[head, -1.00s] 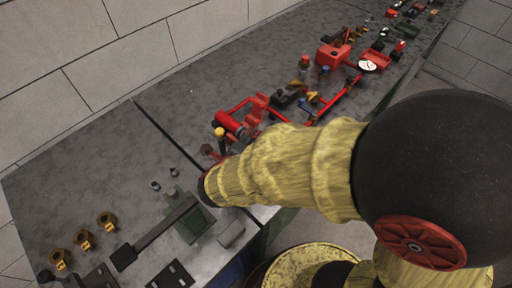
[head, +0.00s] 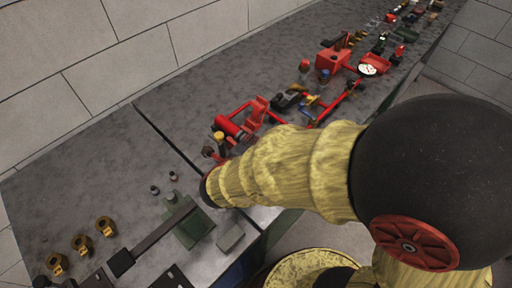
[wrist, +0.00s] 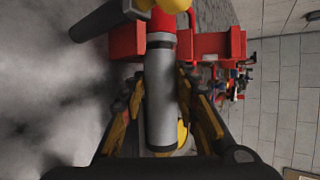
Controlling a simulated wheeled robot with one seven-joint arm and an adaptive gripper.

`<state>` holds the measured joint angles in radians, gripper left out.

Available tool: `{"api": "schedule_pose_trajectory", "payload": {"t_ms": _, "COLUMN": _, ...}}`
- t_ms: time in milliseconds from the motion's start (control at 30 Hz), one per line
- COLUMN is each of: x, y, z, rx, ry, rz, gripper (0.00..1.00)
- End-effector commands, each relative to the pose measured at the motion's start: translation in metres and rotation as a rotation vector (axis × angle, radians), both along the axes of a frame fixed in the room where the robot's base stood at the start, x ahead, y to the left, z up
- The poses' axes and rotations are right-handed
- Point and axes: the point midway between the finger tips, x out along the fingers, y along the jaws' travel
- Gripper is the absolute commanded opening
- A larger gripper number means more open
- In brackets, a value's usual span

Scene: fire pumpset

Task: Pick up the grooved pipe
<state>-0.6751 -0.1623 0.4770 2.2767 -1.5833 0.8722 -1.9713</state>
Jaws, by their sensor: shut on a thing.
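The grooved pipe (wrist: 160,112) is a grey cylinder with a darker band near its lower end in the wrist view. My gripper (wrist: 162,88) has its yellow-and-dark fingers on both sides of the pipe and is shut on it. The pipe's upper end meets a red part (wrist: 160,22) in the picture; I cannot tell whether they touch. In the head view my arm hides the gripper and the pipe.
A red pump assembly (head: 230,127) stands on the grey bench (head: 120,145) near my arm. A green block (head: 196,229) and several brass fittings (head: 80,242) lie at the lower left. More red parts (head: 335,60) line the bench farther back.

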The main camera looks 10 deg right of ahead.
Motion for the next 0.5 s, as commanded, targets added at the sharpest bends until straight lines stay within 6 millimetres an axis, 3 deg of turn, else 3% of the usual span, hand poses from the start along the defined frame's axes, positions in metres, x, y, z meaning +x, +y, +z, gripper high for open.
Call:
{"api": "schedule_pose_trajectory", "payload": {"t_ms": 300, "x": -0.0002, "y": 0.0, "z": -0.0005, "rx": 0.001, "ry": 0.001, "rz": 0.0, "gripper": 0.0}}
{"api": "schedule_pose_trajectory", "payload": {"t_ms": 500, "x": -0.0003, "y": 0.0, "z": -0.0006, "rx": 0.001, "ry": 0.001, "rz": 0.0, "gripper": 0.0}}
